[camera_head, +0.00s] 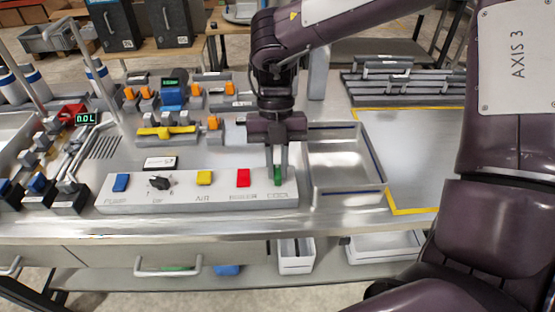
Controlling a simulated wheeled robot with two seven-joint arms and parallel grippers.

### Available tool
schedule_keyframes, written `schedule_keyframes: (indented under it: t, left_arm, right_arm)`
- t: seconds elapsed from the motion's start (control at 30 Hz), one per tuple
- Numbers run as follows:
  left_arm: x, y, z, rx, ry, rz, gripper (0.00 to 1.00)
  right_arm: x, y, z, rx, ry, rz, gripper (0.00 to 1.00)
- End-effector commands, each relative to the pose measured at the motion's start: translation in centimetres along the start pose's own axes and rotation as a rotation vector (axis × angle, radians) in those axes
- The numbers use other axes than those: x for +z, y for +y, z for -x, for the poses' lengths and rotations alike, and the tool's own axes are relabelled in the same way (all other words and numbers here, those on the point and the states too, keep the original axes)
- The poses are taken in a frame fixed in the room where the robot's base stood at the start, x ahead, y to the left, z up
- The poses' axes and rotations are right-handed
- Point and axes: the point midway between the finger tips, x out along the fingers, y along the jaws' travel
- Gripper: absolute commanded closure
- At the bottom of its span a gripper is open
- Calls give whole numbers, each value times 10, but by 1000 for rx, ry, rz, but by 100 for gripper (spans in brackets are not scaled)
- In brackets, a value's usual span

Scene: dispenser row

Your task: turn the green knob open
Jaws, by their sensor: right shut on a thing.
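A white dispenser panel (215,198) on the steel bench carries a row of knobs. The green knob (278,181) is at its right end, above the label that reads COOL. My right gripper (278,172) points down at the green knob, with its fingers shut on it. The fingers hide part of the knob, and its exact turn angle is hard to tell. My left gripper is not in view.
Along the panel are a red knob (243,178), a yellow knob (204,177), a black knob (160,183) and a blue knob (120,182). An empty metal tray (345,195) stands close to the right. Orange-handled valves (196,89) stand behind.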

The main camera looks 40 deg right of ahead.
Motion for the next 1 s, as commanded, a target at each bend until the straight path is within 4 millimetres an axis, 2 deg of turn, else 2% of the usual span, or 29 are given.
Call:
schedule_keyframes:
  t: [0.5, 0.53, 0.67, 1.0]
  left_arm:
    - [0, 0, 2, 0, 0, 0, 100]
    - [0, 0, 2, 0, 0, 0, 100]
    - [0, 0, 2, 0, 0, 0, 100]
    - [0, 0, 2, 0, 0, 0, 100]
  right_arm:
    - [1, 1, 1, -5, -4, 17, 100]
    - [1, 1, 1, -5, -4, 17, 82]
    - [0, 0, 1, -6, -3, 17, 66]
    - [0, 0, 4, -6, -2, 15, 65]
